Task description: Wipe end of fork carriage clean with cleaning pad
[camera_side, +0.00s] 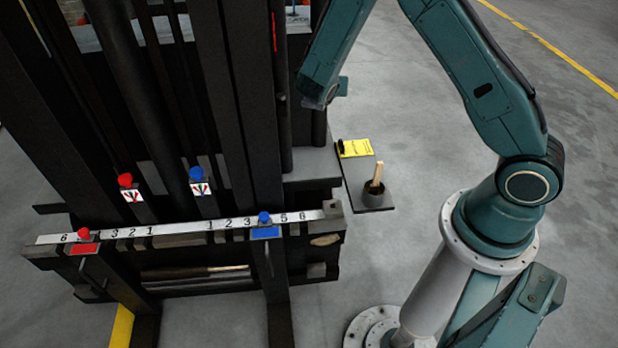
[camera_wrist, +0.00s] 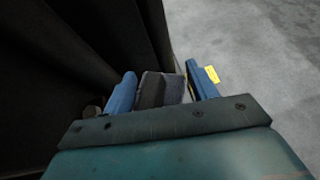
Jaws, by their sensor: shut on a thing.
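My gripper (camera_wrist: 161,74) shows in the wrist view with two blue fingers on either side of a dark block with a grey face, which looks like the cleaning pad (camera_wrist: 152,90). In the side view my arm reaches down beside the mast, and the fingers and pad cannot be made out there. The dark fork carriage (camera_side: 215,262) crosses the lower left of the side view. Its right end (camera_side: 333,208) has a brownish patch (camera_side: 325,240) just below the top bar. My arm's end is above and apart from that end.
The tall dark mast (camera_side: 255,110) stands close to the left of my arm's end. A small dark stand (camera_side: 378,208) holds a yellow card (camera_side: 354,148) and a pot with a wooden handle (camera_side: 375,178). A numbered strip with red and blue knobs tops the carriage.

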